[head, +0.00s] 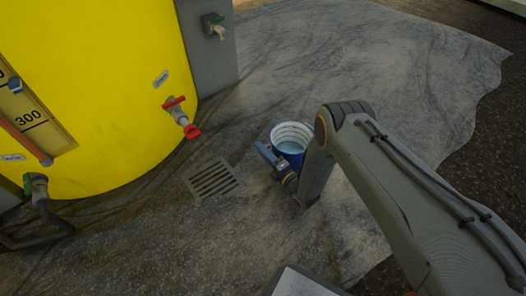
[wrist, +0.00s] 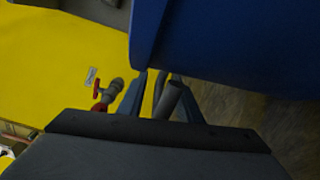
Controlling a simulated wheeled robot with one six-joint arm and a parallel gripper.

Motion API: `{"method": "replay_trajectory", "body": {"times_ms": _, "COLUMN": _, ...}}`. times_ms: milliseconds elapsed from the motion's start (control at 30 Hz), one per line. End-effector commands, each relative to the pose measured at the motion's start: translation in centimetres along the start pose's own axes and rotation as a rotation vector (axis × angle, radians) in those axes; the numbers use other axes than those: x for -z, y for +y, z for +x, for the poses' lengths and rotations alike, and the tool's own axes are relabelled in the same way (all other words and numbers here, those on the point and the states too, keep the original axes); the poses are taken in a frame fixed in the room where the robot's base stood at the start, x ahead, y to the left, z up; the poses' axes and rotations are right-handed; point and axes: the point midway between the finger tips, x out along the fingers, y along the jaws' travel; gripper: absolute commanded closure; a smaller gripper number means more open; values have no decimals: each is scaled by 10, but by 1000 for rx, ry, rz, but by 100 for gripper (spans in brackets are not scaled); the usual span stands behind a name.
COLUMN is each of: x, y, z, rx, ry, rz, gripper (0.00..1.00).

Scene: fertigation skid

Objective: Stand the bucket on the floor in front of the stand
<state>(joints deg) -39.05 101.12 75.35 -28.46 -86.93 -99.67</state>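The blue bucket (head: 291,140) shows in the head view with its pale inside facing up and what looks like liquid in it. In the wrist view the blue bucket (wrist: 235,40) fills the upper right, close to the fingertips. My gripper (head: 270,155) is at the bucket's near left side. In the wrist view my gripper (wrist: 160,80) has a grey bar between its fingers, with a gap beside it. I cannot tell whether the fingers grip the bar. The bucket's base is hidden in the head view, so floor contact is unclear. I cannot make out the stand.
A yellow tank (head: 110,90) fills the upper left. Its red-handled valve (head: 182,118) sticks out towards the bucket. A floor drain grate (head: 213,179) lies left of the gripper. A grey post (head: 210,50) stands behind the tank. The floor beyond the bucket is clear.

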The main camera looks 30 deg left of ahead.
Motion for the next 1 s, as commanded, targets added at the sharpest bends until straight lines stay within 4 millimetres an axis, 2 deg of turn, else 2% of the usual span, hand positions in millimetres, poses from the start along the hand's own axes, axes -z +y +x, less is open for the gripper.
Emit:
{"method": "replay_trajectory", "body": {"times_ms": 333, "x": -1, "y": 5, "z": 0, "rx": 0, "ry": 0, "rz": 0, "gripper": 69}}
{"method": "replay_trajectory", "body": {"times_ms": 467, "x": -1, "y": 4, "z": -18, "rx": 3, "ry": -2, "rz": 2, "gripper": 69}}
{"method": "replay_trajectory", "body": {"times_ms": 800, "x": -1, "y": 4, "z": -86, "rx": 3, "ry": -2, "rz": 2, "gripper": 69}}
{"method": "replay_trajectory", "body": {"times_ms": 1000, "x": -1, "y": 4, "z": -112, "rx": 2, "ry": -2, "rz": 0, "gripper": 69}}
